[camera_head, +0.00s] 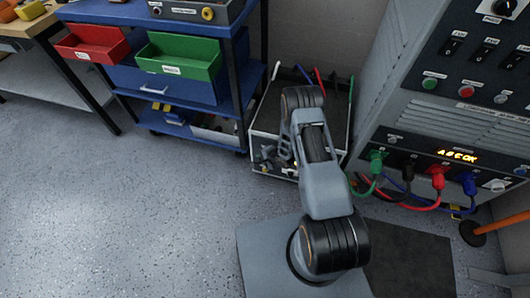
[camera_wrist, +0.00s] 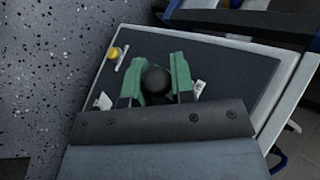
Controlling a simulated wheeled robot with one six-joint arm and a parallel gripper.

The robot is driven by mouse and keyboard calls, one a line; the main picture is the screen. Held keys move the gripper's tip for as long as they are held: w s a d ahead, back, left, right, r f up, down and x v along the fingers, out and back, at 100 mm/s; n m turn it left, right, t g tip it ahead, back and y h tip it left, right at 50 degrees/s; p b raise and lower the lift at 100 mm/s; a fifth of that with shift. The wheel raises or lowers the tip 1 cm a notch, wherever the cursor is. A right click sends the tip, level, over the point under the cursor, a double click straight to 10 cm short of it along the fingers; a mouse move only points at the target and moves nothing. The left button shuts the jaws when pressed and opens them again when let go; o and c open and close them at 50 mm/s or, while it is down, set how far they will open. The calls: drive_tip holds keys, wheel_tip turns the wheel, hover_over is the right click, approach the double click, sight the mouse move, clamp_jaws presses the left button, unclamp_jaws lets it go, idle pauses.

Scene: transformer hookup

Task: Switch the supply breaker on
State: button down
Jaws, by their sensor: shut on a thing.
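The grey cabinet (camera_head: 375,90) stands at the right in the head view. Its upper dark panel has black rocker switches (camera_head: 485,52) in a row, with green, red and pale buttons below. The labels are too small to read, so I cannot tell which switch is the supply breaker or how it is set. A black rotary knob (camera_head: 503,7) sits above them. My gripper (camera_wrist: 157,72) has green fingers closed around a dark round thing (camera_wrist: 156,82), over a dark-lined tray. My gripper is well left of and below the switches; my arm partly hides it in the head view.
Green (camera_head: 376,160), black (camera_head: 408,168), red (camera_head: 438,177) and blue (camera_head: 468,184) plugs sit in the lower panel, below a lit display (camera_head: 457,154) reading "ABC OK". Their cables hang in front. A blue cart (camera_head: 150,12) with bins stands left. An orange-handled pole (camera_head: 500,224) leans at right.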

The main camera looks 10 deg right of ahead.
drive_tip(key=shift+s+a, duration=0.1)
drive_tip(key=shift+a, duration=0.05)
idle(0.3)
drive_tip(key=c, duration=1.2)
unclamp_jaws()
drive_tip(key=shift+c, duration=0.2)
drive_tip(key=shift+o, duration=1.4)
drive_tip(key=shift+r, duration=0.1)
drive_tip(key=p+v, duration=0.4)
drive_tip(key=v, duration=0.9)
drive_tip(key=shift+d+r, duration=0.3)
